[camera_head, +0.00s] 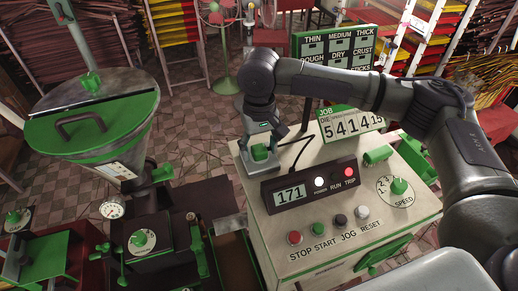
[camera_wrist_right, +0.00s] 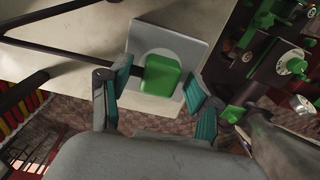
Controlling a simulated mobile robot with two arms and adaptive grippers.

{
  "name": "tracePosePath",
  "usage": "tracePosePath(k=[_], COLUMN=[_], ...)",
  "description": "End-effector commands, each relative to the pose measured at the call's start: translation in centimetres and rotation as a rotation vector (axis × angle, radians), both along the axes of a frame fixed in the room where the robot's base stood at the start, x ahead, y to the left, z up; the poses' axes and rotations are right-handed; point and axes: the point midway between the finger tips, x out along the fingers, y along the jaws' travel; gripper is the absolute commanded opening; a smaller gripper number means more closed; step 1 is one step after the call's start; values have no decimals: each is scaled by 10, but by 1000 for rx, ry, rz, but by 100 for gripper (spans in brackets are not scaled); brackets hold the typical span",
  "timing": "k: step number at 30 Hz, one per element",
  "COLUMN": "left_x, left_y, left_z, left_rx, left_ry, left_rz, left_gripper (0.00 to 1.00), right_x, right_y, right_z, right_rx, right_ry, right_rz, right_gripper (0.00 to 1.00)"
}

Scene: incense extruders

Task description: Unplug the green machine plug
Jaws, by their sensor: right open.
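The green plug (camera_head: 259,153) sits on a light grey plate at the back left corner of the cream control cabinet's top. In the right wrist view the plug (camera_wrist_right: 162,77) is a rounded green block with a black cord leaving it to the left. My right gripper (camera_head: 260,145) points down over the plug from above. In the wrist view its teal-padded fingers (camera_wrist_right: 155,92) are open, one on each side of the plug, with gaps visible. I cannot tell how deep the fingers reach around it. My left gripper is not in view.
A display box reading 171 (camera_head: 289,195) stands in front of the plug. A counter sign (camera_head: 350,123) stands to its right. Buttons (camera_head: 318,229) and a speed dial (camera_head: 397,188) lie nearer. A large green-lidded hopper machine (camera_head: 100,125) is on the left.

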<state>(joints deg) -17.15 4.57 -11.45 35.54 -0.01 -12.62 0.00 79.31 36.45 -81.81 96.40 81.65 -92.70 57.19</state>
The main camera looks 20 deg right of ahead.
Motion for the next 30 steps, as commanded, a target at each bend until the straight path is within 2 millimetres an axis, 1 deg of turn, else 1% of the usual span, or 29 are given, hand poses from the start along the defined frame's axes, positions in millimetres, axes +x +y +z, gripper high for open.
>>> tracePosePath(k=[2,3,14,23,30], left_x=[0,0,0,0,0], left_y=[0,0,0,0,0], left_z=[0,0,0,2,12], left_rx=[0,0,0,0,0], left_ry=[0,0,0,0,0], left_rz=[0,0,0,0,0], left_gripper=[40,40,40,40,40], right_x=[0,0,0,0,0], right_y=[0,0,0,0,0], right_z=[0,0,0,2,9], right_rx=[0,0,0,0,0], right_ry=[0,0,0,0,0], right_rz=[0,0,0,0,0], right_gripper=[62,61,1,0,0])
